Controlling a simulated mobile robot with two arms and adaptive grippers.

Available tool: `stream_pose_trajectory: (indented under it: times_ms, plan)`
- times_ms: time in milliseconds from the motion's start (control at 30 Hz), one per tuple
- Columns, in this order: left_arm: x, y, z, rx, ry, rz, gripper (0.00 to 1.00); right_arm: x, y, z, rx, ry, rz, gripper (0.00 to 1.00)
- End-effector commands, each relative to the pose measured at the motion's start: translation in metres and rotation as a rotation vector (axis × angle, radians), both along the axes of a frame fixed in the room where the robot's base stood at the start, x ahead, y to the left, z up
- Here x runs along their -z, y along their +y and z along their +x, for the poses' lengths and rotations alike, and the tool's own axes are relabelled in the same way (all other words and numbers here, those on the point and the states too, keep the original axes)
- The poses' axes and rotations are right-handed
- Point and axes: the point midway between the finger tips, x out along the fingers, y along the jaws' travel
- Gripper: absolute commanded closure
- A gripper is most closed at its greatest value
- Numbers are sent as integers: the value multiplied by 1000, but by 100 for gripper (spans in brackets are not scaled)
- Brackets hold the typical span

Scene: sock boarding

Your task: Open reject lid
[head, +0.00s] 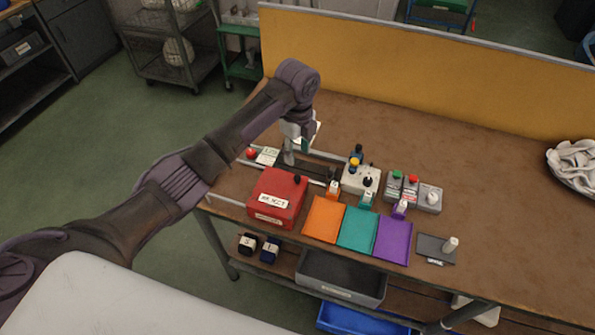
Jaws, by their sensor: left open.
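The red reject box (262,212) stands near the front left edge of the table, with white labels on its top and front. Its red lid (283,184) appears closed, with a small black knob (297,179) at its back right corner. My left gripper (296,152) is open, pointing down behind the box and above a dark flat fixture. It is apart from the knob. Part of the gripper is hidden by its own wrist. My right gripper is not in view.
Orange (323,220), teal (358,229) and purple (393,239) trays lie right of the box. Behind them stand a control box (360,180) with knobs and a button panel (413,192). White socks (574,165) lie at far right. The table's right half is mostly clear.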

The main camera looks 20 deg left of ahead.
Motion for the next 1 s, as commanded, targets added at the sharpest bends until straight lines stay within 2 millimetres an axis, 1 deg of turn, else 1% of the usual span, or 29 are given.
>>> stream_pose_trajectory:
  times_ms: [33,200,300,433,600,867,900,967,1000]
  plan:
    - [10,0,-2,-2,6,1,53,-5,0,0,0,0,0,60]
    - [47,-1,-2,-1,4,1,53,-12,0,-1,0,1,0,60]
    - [66,0,-2,-1,3,1,53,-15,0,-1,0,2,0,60]
    - [83,-1,-1,-2,1,0,53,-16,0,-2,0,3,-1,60]
    - [95,0,0,-1,-1,0,53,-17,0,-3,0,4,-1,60]
    - [96,0,-1,0,-1,0,53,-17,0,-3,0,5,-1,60]
    - [96,0,-1,0,-1,0,54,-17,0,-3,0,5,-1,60]
    - [96,0,-1,-1,-1,0,64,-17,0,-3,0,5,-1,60]
    - [96,0,-1,-1,-1,0,71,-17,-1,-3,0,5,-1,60]
